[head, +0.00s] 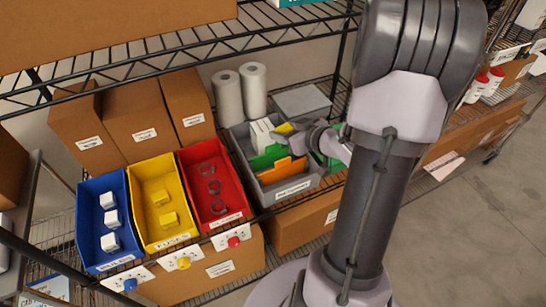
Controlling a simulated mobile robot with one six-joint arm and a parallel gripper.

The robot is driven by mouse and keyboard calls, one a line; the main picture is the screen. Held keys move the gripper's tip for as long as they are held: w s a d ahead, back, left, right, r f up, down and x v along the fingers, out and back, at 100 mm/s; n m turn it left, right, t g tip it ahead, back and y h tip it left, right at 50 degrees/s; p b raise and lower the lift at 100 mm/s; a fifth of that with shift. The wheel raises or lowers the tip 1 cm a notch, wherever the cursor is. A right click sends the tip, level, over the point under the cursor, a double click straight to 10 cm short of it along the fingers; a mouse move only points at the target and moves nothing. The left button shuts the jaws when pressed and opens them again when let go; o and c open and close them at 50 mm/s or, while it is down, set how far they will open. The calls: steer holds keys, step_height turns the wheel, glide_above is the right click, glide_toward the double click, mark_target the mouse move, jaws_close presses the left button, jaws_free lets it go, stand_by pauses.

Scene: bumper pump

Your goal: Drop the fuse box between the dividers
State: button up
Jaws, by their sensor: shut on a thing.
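A small yellow fuse box (284,128) shows at the tip of my gripper (291,135), which is shut on it. My gripper reaches in from the right and is above the grey bin (290,194). The bin holds a green divider (266,159) and an orange divider (281,171) toward its front. Another green piece (334,160) shows at the right, partly behind my arm. The gripper and arm hide part of the bin's inside, so I cannot tell the exact gap below the fuse box.
A white box (262,132) stands in the grey bin's left side. Left of it are red (238,197), yellow (152,174) and blue (92,226) bins with small parts. Cartons (134,118) and white rolls (228,98) stand behind. A wire shelf (175,60) hangs above.

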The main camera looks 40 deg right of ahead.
step_height(320, 180, down, 6)
steer(key=b, duration=0.5)
steer(key=shift+a+r, duration=0.15)
steer(key=o, duration=1.4)
steer(key=shift+r, duration=0.1)
steer(key=p+v, duration=0.7)
steer(key=v, duration=1)
steer(key=shift+s, duration=0.15)
